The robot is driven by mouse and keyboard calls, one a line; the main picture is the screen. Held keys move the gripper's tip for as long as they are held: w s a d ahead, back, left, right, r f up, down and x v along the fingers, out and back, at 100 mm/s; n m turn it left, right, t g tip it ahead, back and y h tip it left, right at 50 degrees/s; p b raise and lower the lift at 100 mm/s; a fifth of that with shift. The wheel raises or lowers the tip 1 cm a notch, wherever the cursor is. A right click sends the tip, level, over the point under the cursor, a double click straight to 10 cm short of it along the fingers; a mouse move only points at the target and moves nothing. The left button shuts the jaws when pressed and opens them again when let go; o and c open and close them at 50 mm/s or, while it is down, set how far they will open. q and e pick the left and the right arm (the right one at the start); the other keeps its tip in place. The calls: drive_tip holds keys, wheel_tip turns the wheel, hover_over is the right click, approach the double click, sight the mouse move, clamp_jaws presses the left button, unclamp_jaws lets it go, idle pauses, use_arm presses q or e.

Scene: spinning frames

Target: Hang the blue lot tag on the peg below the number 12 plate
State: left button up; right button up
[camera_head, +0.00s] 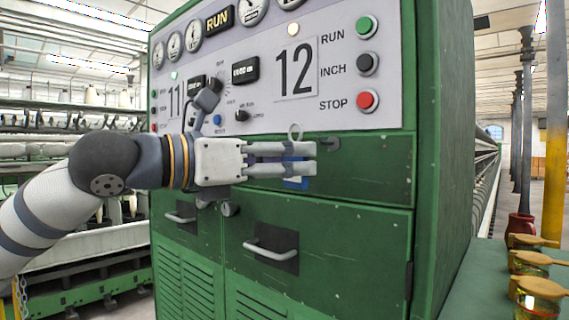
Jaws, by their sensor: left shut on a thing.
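My left gripper (314,157) reaches in from the left in front of the green cabinet and is shut on the blue lot tag (296,183). The tag hangs upright between the fingers. Its lower part shows below them, and a pale ring (295,131) stands up above them. The number 12 plate (295,68) is on the panel above the gripper. A dark peg (329,142) sticks out below the plate, just right of the ring. The ring looks apart from the peg, but the depth between them is hard to tell. My right gripper is not in view.
The green cabinet (340,230) has a drawer handle (270,250) below the gripper. RUN, INCH and STOP buttons (368,100) sit right of the plate. Several jars (540,298) stand on a green surface at the lower right. Spinning machinery fills the left background.

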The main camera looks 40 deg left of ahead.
sight(336, 167)
use_arm(q)
drive_tip(key=shift+w+d+f, duration=0.1)
drive_tip(key=shift+w+f, duration=0.05)
drive_tip(key=shift+w, duration=1.05)
drive_tip(key=shift+w+d+f, duration=0.1)
drive_tip(key=shift+w, duration=1.15)
drive_tip(key=shift+w+d+f, duration=0.1)
drive_tip(key=shift+w+f, duration=0.05)
drive_tip(key=shift+w, duration=1.05)
drive_tip(key=shift+w+f, duration=0.5)
drive_tip(key=shift+w, duration=0.05)
drive_tip(key=o, duration=1.2)
drive_tip(key=shift+c, duration=0.2)
